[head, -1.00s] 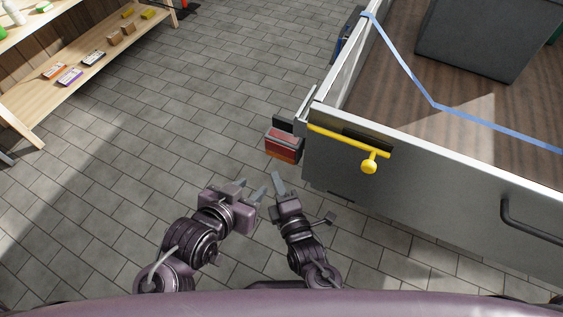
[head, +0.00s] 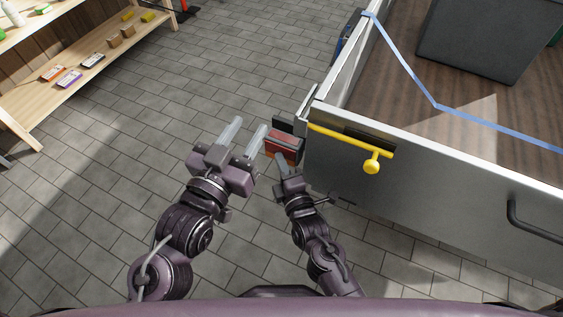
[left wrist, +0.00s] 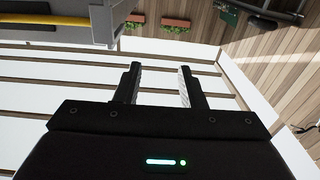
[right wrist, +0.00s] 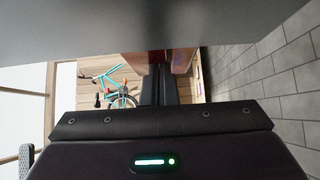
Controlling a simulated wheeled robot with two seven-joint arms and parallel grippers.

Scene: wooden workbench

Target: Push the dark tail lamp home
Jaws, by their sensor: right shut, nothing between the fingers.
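The tail lamp (head: 286,143), red with a dark housing, sits at the near left corner of the grey cargo bed (head: 420,185). Part of it is hidden behind my right gripper. My right gripper (head: 281,161) is shut and empty, its tip at the lamp's lower face; I cannot tell whether it touches. In the right wrist view its closed fingers (right wrist: 160,77) point at a reddish surface beneath a large grey panel. My left gripper (head: 247,131) is open and empty, left of the lamp and apart from it. Its spread fingers (left wrist: 160,84) also show in the left wrist view.
A yellow handle bar (head: 350,141) sticks out from the bed's end panel, right of the lamp. A dark box (head: 478,40) and blue strap (head: 434,103) are in the bed. A wooden shelf (head: 75,85) stands far left. The paved floor between is clear.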

